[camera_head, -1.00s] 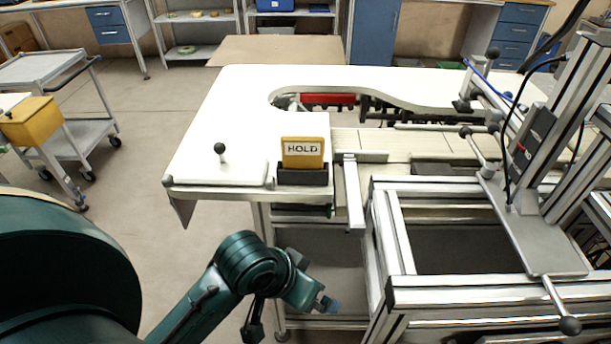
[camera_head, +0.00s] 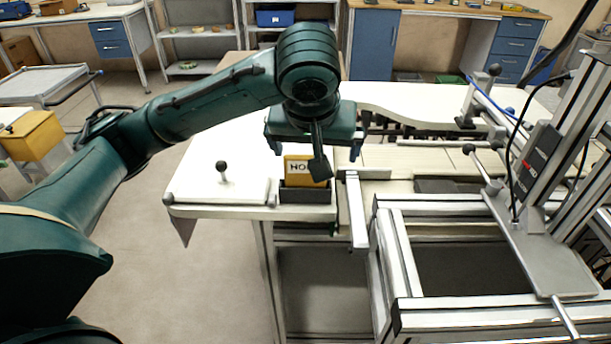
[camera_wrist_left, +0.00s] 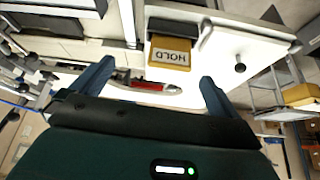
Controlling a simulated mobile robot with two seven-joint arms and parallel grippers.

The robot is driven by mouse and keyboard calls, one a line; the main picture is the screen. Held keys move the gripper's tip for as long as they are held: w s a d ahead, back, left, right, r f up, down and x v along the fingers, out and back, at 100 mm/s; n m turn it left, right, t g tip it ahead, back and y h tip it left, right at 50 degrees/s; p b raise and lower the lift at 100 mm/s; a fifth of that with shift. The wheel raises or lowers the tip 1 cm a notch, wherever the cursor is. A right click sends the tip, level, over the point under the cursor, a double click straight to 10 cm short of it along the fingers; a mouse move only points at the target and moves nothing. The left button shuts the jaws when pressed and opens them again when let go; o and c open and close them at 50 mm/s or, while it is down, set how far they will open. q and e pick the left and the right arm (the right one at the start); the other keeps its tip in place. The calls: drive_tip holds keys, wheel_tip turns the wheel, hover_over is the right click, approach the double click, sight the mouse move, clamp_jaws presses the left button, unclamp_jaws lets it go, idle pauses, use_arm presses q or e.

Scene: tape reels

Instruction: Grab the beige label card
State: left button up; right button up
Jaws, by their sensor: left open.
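The label card (camera_head: 298,166) looks yellow-ochre rather than beige, with a white strip reading HOLD. It stands upright in a dark holder (camera_head: 305,195) at the front right corner of the white table. In the head view my arm partly covers the word. In the left wrist view the card (camera_wrist_left: 170,57) shows upside down below its dark holder (camera_wrist_left: 174,27). My left gripper (camera_head: 313,149) is open and empty, over the table above and behind the card. In the wrist view its fingers (camera_wrist_left: 157,70) are apart, and the card appears beyond them, untouched. My right gripper is not in view.
A white plate with a black knob (camera_head: 222,167) lies left of the holder. A metal bar (camera_head: 356,212) and an aluminium frame (camera_head: 450,205) stand to the right. A yellow box (camera_head: 32,135) sits on a cart at the far left.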

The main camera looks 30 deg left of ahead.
sight(306, 166)
use_arm(q)
drive_tip(key=shift+n+y, duration=0.3)
drive_tip(key=shift+n, duration=0.3)
drive_tip(key=w+a+f+b, duration=0.1)
drive_tip(key=f, duration=0.1)
drive_tip(key=w+a+f+b, duration=0.1)
drive_tip(key=w+a+f, duration=0.1)
drive_tip(key=shift+w+a, duration=0.2)
drive_tip(key=shift+w, duration=0.05)
drive_tip(key=shift+s+x, duration=0.15)
drive_tip(key=shift+x, duration=1.3)
drive_tip(key=shift+s+x, duration=0.1)
drive_tip(key=shift+x, duration=1.35)
drive_tip(key=shift+d+f, duration=0.15)
drive_tip(key=shift+f, duration=0.05)
drive_tip(key=shift+c, duration=0.6)
drive_tip(key=c, duration=0.9)
